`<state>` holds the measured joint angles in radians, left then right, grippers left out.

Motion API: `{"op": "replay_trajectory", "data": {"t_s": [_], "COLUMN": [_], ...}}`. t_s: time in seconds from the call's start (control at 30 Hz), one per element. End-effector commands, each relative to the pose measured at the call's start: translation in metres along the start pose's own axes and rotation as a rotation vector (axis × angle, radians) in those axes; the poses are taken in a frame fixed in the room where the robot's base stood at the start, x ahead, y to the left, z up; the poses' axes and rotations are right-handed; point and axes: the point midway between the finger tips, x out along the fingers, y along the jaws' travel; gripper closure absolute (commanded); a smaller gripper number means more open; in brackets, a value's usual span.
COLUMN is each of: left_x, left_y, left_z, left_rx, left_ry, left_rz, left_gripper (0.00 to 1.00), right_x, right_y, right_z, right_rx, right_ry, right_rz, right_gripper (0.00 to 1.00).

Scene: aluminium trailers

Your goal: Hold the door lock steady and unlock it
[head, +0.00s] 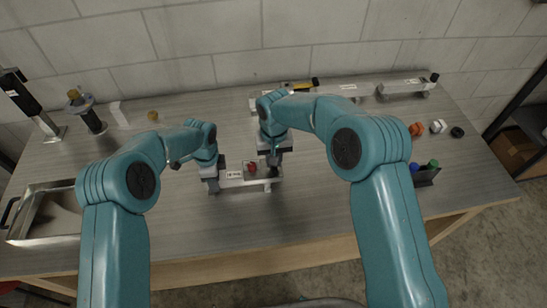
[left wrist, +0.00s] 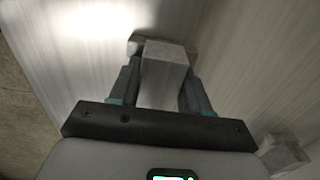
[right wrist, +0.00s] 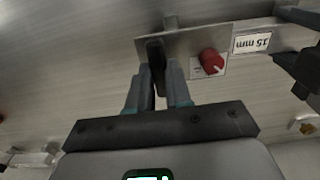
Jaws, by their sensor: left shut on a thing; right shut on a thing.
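The door lock (head: 243,186) is a long silvery metal piece lying on the table, with a white "15 mm" label and a red knob (head: 252,167). Its plate (right wrist: 190,44) and red knob (right wrist: 212,62) also show in the right wrist view. My left gripper (head: 213,184) is shut on the lock's left end; the left wrist view shows the grey metal block (left wrist: 165,72) between its fingers. My right gripper (head: 273,162) is shut at the lock's right end, right of the knob. In the right wrist view its fingers (right wrist: 156,75) close around a dark narrow part at the plate; its exact shape is hidden.
A metal tray (head: 45,212) stands at the left front. A spool-like stand (head: 88,112) is at the back left. A metal fixture (head: 405,87) lies at the back right. Small coloured pieces (head: 416,129) and a dark holder (head: 425,177) are at the right. The table's middle front is clear.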

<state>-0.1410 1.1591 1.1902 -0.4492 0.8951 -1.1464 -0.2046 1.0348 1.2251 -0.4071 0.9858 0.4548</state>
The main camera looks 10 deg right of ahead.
Motion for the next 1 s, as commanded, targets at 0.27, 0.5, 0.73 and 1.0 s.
{"op": "replay_trajectory", "data": {"t_s": [0.27,0.5,0.73,1.0], "left_x": [-0.001,-0.001,-0.001,-0.001], "left_y": [-0.001,-0.001,-0.001,-0.001], "left_z": [0.001,0.001,0.0,0.0], "left_rx": [-0.001,0.0,0.0,0.0], "left_ry": [0.0,0.0,0.0,0.0], "left_rz": [-0.003,-0.002,-0.002,-0.002], "left_gripper": [0.92,0.92,0.92,0.92], "right_x": [0.0,0.0,-0.009,-0.066], "right_y": [0.0,0.0,0.0,0.0], "right_z": [0.0,0.0,-0.001,-0.001], "right_rx": [-0.003,-0.002,0.0,-0.001], "right_ry": [-0.001,-0.001,0.003,0.004], "right_rz": [0.002,0.001,0.0,0.0], "right_gripper": [1.0,0.55,0.55,0.55]}}
